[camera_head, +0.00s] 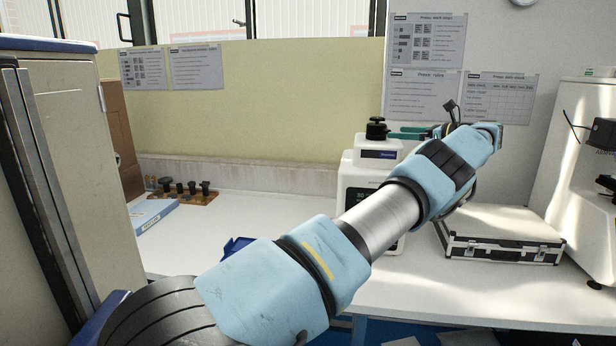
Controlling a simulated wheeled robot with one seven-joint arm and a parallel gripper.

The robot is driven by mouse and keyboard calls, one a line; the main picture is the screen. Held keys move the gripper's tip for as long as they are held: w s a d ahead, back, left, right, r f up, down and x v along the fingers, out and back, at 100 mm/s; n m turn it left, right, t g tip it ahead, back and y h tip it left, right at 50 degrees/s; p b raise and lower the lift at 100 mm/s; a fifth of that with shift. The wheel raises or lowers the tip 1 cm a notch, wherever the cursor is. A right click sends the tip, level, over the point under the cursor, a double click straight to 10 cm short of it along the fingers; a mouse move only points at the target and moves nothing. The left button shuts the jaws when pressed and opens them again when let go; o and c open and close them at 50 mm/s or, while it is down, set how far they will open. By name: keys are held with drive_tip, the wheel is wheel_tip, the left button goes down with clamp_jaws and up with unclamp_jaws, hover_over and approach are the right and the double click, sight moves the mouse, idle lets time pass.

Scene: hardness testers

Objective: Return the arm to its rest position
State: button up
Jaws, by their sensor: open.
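My arm reaches from the bottom left up to the right across the bench, its blue and silver links filling the middle of the view. My gripper (404,132) is at the far end of the arm, partly hidden by the wrist. Its teal fingers point left, close to the black top knob of a white hardness tester (362,172). The fingers look apart, with nothing seen between them. I cannot tell whether they touch the tester. The arm hides much of the tester's right side and lower part.
A silver case (500,236) lies on the white bench (210,232) at right, beside another machine (598,190). At left are a wooden rack (182,196) with black-handled pieces, a blue-edged binder (152,214) and a blue tray (236,246). A cabinet (85,150) stands near left.

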drive_tip(key=a+f+n+g+h+b, duration=0.15)
drive_tip(key=a+f+n+g, duration=0.3)
drive_tip(key=a, duration=0.85)
drive_tip(key=a+f+n+g+h, duration=0.3)
drive_tip(key=a+f+n, duration=0.15)
drive_tip(key=a, duration=0.95)
drive_tip(key=s+a+f+n+h, duration=0.2)
drive_tip(key=s+n, duration=0.3)
drive_tip(key=s, duration=0.7)
drive_tip(key=s+a+f+n+g+h+b, duration=0.1)
drive_tip(key=s+a+f+n+h, duration=0.2)
drive_tip(key=s, duration=1)
drive_tip(key=s+a+f+n+g+h+b, duration=0.1)
drive_tip(key=s+a+f+n+h, duration=0.2)
drive_tip(key=s, duration=0.9)
drive_tip(key=f+n, duration=0.2)
drive_tip(key=n, duration=0.2)
drive_tip(key=shift+s+n, duration=0.2)
drive_tip(key=shift+n, duration=0.1)
drive_tip(key=shift+a, duration=0.1)
